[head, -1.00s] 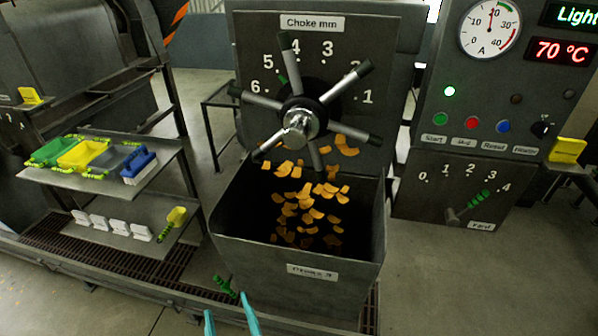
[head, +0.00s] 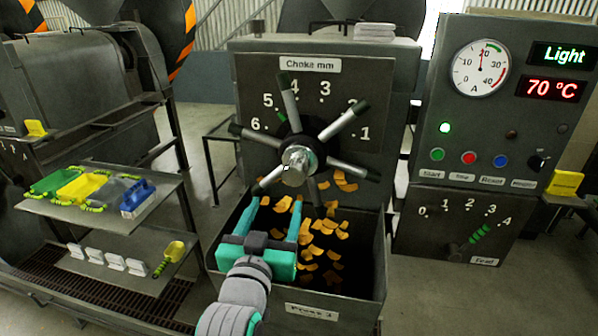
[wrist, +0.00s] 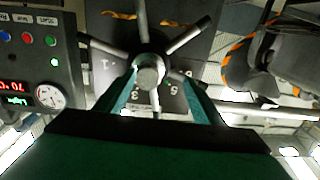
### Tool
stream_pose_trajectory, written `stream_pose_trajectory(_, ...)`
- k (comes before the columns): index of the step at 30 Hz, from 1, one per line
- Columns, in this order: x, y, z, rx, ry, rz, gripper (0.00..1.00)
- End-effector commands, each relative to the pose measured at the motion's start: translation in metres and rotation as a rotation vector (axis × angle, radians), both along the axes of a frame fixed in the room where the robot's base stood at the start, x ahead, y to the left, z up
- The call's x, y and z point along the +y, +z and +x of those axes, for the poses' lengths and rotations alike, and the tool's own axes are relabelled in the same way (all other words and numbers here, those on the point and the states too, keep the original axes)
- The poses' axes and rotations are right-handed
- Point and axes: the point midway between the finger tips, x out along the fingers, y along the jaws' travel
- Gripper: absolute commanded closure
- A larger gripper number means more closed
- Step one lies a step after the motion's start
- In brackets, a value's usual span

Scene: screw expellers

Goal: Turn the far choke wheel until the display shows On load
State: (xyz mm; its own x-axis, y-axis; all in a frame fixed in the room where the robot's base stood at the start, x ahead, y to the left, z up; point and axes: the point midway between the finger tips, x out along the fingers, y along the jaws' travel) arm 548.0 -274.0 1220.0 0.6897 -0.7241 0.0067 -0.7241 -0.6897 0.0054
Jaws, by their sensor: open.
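The choke wheel (head: 299,159) has several spokes with dark tips and a metal hub. It stands on a grey panel labelled Choke mm (head: 310,65) with a number scale. In the wrist view the wheel's hub (wrist: 149,73) appears between my finger tips, with the picture upside down. My gripper (head: 280,205) is open and empty, below and in front of the wheel, fingers pointing up toward it. The display (head: 562,54) reads Light in green, and the one below it (head: 553,88) reads 70 °C. The display panel also shows in the wrist view (wrist: 30,60).
A bin (head: 340,300) under the wheel holds orange flakes. At left, a shelf (head: 60,212) carries coloured trays and a blue brush. At right, the control panel (head: 430,140) has a gauge, buttons and a feed lever (head: 468,240). Another machine stands far left.

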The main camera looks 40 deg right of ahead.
Motion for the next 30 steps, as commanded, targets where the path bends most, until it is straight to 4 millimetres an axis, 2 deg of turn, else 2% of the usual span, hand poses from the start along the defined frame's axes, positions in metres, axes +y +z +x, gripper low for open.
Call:
stream_pose_trajectory(1, -0.005, 0.012, -0.003, -0.017, -0.016, 0.012, 0.38)
stream_pose_trajectory(3, -0.009, 0.021, -0.006, -0.029, -0.032, 0.027, 0.38)
stream_pose_trajectory(11, -0.02, 0.03, -0.005, -0.038, -0.052, 0.047, 0.38)
stream_pose_trajectory(24, -0.074, 0.03, 0.041, -0.039, -0.052, 0.045, 0.38)
stream_pose_trajectory(30, -0.09, 0.031, 0.056, -0.039, -0.05, 0.045, 0.38)
